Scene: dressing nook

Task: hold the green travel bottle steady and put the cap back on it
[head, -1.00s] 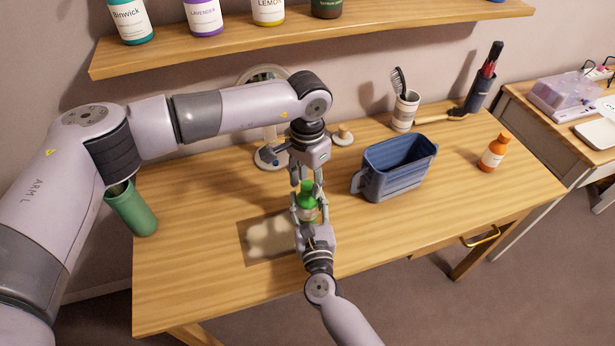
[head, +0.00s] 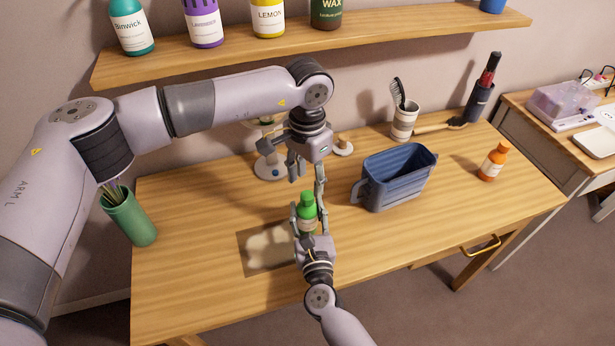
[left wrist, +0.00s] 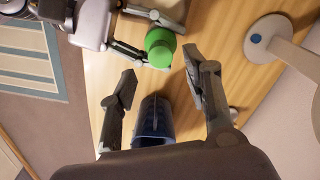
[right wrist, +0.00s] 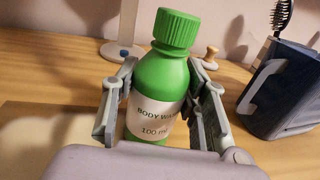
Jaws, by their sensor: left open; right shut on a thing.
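The green travel bottle (head: 307,212) stands upright at the desk's middle, beside a pale mat. Its label reads "BODY WA…" and "100 ml" in the right wrist view (right wrist: 160,88). The ribbed green cap (right wrist: 176,28) sits on the bottle's neck, looking level; it also shows from above in the left wrist view (left wrist: 160,46). My right gripper (head: 309,226) is shut on the bottle's body from the front. My left gripper (head: 308,178) is open and empty just above the cap, its fingers spread and apart from it.
A blue bin (head: 395,178) stands to the right of the bottle. A mirror stand (head: 271,167) and a small wooden-topped peg (head: 343,146) are behind. An orange bottle (head: 493,162) is farther right. A shelf (head: 220,53) with several bottles hangs above. The desk's front right is clear.

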